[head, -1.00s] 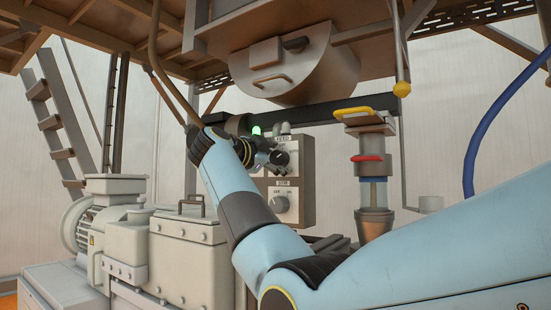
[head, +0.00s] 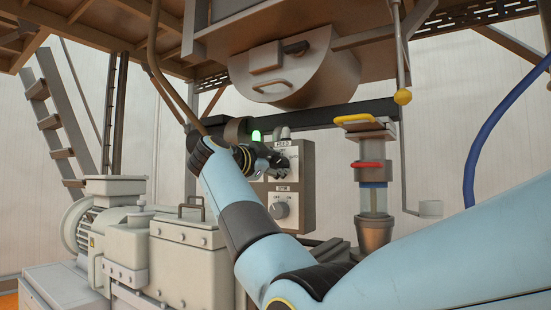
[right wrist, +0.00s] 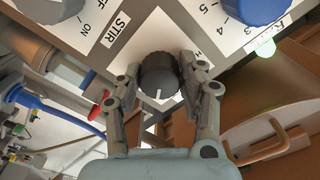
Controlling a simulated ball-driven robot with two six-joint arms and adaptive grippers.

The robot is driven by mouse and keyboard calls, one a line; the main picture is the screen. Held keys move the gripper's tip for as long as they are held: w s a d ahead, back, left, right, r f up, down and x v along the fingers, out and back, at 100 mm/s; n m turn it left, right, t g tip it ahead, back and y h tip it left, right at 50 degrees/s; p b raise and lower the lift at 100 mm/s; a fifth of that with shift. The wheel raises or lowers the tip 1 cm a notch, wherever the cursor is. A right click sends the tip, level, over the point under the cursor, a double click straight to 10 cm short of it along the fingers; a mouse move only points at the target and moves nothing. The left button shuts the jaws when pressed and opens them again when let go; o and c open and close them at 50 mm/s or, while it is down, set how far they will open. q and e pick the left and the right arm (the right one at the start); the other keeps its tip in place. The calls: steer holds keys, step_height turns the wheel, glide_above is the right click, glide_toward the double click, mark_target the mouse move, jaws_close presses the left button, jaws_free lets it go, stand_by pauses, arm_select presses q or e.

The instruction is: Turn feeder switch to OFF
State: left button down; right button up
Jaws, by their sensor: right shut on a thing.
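The feeder switch is a dark round knob (right wrist: 158,75) on the control panel, under the FEED label (head: 282,143) in the head view. My right gripper (head: 277,162) reaches the panel there and hides part of the knob. In the right wrist view, its two fingers (right wrist: 160,88) stand on either side of the knob and are shut on it. The knob's white mark points down in that picture, toward my gripper. The lettering around the knob is mostly hidden. My left gripper is not in view.
A second knob (head: 280,210), labelled STIR, sits lower on the panel. A green lamp (head: 256,135) glows at the panel's upper left. A red-handled valve (head: 370,165) stands to the right. The grey hopper (head: 285,75) hangs above, and a machine housing (head: 180,260) stands left.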

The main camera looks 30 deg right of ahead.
steer(key=n+p, duration=0.2)
steer(key=p, duration=0.2)
steer(key=n+p, duration=0.2)
steer(key=p, duration=0.3)
steer(key=n+p, duration=0.1)
steer(key=p, duration=0.3)
steer(key=shift+r+n, duration=0.3)
steer(key=shift+n, duration=0.1)
steer(key=shift+f+n+p, duration=0.25)
steer(key=shift+n+p, duration=0.4)
steer(key=shift+n, duration=0.25)
steer(key=shift+f+n, duration=0.1)
steer(key=shift+n, duration=1.5)
steer(key=o, duration=1.2)
steer(key=shift+s, duration=0.1)
steer(key=v, duration=0.7)
steer(key=shift+a, duration=0.25)
